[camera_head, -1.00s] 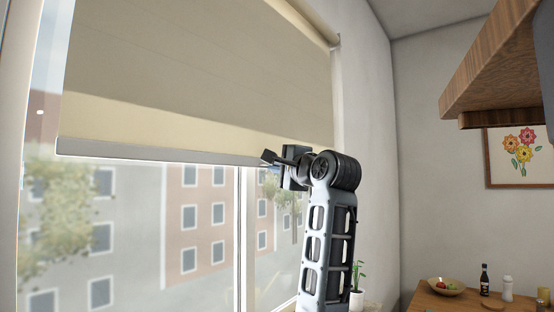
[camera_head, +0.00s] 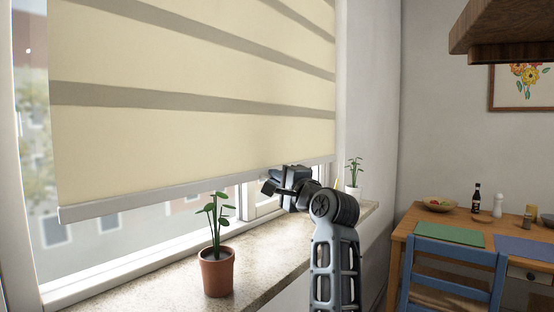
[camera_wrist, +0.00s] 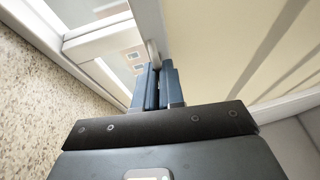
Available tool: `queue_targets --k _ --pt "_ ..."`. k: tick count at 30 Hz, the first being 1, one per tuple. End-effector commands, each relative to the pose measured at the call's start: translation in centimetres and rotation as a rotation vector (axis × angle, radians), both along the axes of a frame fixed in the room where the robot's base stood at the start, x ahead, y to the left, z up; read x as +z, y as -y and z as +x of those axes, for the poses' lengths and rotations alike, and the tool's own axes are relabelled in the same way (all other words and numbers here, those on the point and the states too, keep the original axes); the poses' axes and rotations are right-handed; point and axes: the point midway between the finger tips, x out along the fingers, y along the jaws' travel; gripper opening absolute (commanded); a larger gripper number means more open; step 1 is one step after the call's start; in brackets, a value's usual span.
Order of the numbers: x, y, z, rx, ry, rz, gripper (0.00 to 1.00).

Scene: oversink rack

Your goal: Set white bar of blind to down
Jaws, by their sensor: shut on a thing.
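The beige striped blind (camera_head: 200,100) hangs over most of the window. Its white bar (camera_head: 150,198) runs along the blind's lower edge, a little above the window sill. My gripper (camera_head: 270,184) is at the right part of the bar, shut on it. In the wrist view my gripper's two dark blue fingers (camera_wrist: 158,84) close on the end of the white bar (camera_wrist: 153,53) that shows between them, with the blind's fabric (camera_wrist: 225,40) to the right. The exact grip on the bar is partly hidden by the fingers.
A potted plant (camera_head: 217,270) stands on the speckled sill (camera_head: 180,288) below the bar, and a second plant (camera_head: 354,175) stands at the sill's far end. A blue chair (camera_head: 455,255) and a wooden table (camera_head: 410,222) are at the right. A wooden shelf (camera_head: 500,35) hangs upper right.

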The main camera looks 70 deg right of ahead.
Motion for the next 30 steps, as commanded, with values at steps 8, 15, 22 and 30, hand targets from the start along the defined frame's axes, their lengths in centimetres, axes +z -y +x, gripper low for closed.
queue_targets --k 8,15,22,30 --pt "-6.5 0.0 0.0 0.0 -0.003 0.001 0.0" --pt "-8.1 0.0 0.0 0.0 0.0 0.0 0.0" --pt "-8.2 0.0 0.0 0.0 0.0 0.0 0.0" --pt "-8.2 0.0 0.0 0.0 0.0 0.0 0.17"
